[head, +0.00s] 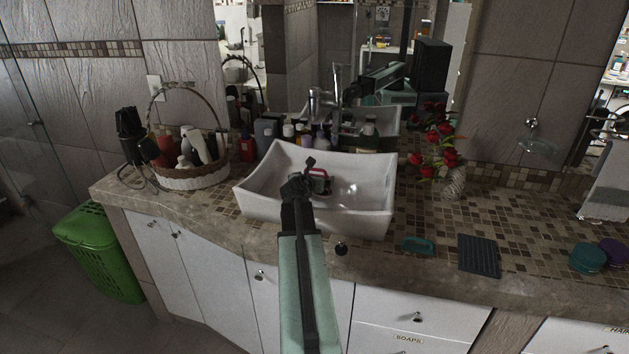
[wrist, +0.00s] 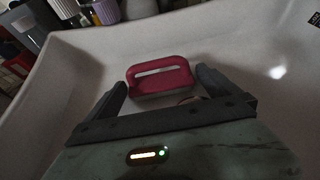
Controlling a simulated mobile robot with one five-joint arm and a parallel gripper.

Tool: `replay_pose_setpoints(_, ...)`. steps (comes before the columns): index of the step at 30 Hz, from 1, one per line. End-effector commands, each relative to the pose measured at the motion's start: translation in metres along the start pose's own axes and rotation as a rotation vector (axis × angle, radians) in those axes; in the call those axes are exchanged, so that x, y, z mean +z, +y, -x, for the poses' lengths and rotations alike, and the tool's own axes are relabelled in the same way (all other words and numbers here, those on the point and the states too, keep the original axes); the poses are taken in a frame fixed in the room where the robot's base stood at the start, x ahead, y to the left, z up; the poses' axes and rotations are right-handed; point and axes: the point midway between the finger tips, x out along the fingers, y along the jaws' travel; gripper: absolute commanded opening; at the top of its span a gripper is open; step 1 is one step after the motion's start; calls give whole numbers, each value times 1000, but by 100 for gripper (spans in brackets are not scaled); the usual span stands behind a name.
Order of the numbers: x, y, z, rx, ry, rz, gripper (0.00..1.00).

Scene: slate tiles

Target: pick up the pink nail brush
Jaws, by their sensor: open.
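The pink nail brush (wrist: 160,76) lies in the white basin, its looped handle showing in the wrist view. In the head view the brush (head: 321,174) shows partly behind my gripper. My gripper (head: 305,172) is over the basin. In the wrist view its two dark fingers (wrist: 162,84) are apart, one on each side of the brush, which sits at or just beyond their tips. I cannot tell whether either finger touches it. The white basin (head: 375,205) stands on the tiled counter.
The basin walls surround my gripper. A tap (head: 337,85) and several bottles stand behind it. A basket (head: 190,178) is at the left, a red-flowered vase (head: 453,183) at the right. A teal dish (head: 417,245) and dark ribbed mat (head: 479,256) lie on the front counter.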

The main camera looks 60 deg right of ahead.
Motion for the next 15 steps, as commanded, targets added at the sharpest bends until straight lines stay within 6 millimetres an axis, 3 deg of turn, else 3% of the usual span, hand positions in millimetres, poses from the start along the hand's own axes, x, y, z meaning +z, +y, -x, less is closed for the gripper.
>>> replay_pose_setpoints(1,0,0,0,0,0,0,92)
replay_pose_setpoints(6,0,0,0,0,0,0,46)
replay_pose_setpoints(15,4,1,2,0,0,1,46)
